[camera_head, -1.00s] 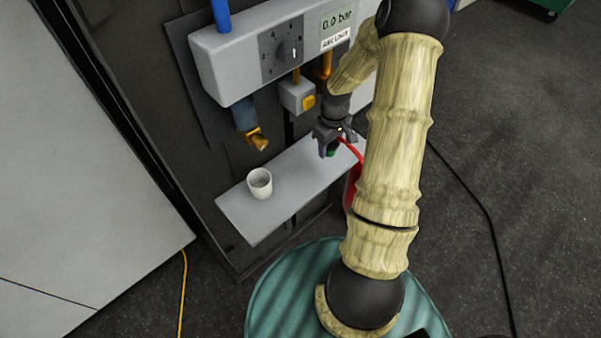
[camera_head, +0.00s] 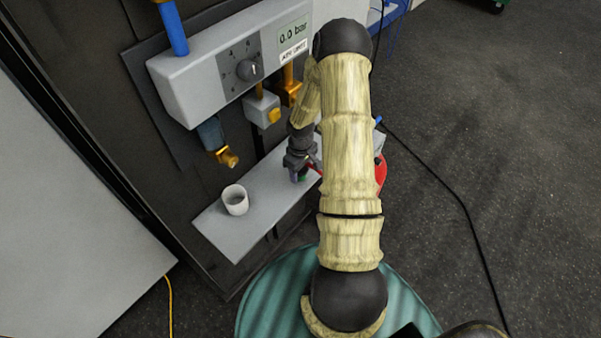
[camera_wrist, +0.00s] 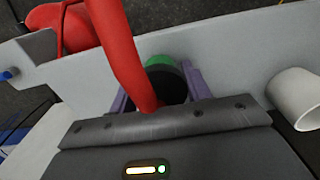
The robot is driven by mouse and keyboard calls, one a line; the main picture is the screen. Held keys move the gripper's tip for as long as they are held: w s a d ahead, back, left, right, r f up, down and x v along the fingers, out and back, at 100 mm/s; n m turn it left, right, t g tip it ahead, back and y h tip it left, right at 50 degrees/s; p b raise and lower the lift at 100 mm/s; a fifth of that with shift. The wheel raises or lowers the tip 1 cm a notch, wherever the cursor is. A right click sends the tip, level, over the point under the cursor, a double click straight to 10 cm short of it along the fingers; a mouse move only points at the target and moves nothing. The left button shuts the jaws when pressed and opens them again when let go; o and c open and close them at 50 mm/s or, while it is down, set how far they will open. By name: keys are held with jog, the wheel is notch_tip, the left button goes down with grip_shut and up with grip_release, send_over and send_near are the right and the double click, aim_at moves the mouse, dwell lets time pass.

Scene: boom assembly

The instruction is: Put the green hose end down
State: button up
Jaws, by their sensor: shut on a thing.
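The green hose end (camera_wrist: 160,62) is between the two purple-grey fingers of my gripper (camera_wrist: 158,85) in the wrist view. It has a green front and a dark collar, and a red hose (camera_wrist: 128,55) runs up beside it. In the head view my gripper (camera_head: 298,175) is shut on the hose end low over the grey shelf (camera_head: 232,240), at the shelf's right part. A bit of green shows under the fingers. I cannot tell whether the hose end touches the shelf.
A white cup (camera_head: 235,200) stands on the shelf to the left of my gripper. Above hang a brass nozzle (camera_head: 226,157) and a grey control box (camera_head: 190,88) with a dial and a 0.0 bar display. A black cable (camera_head: 440,185) lies on the floor at right.

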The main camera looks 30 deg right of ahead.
jog(key=shift+f, duration=0.95)
jog(key=o, duration=1.3)
notch_tip(320, 180, up, 12)
jog(key=shift+r+b, duration=0.1)
jog(key=shift+b, duration=0.6)
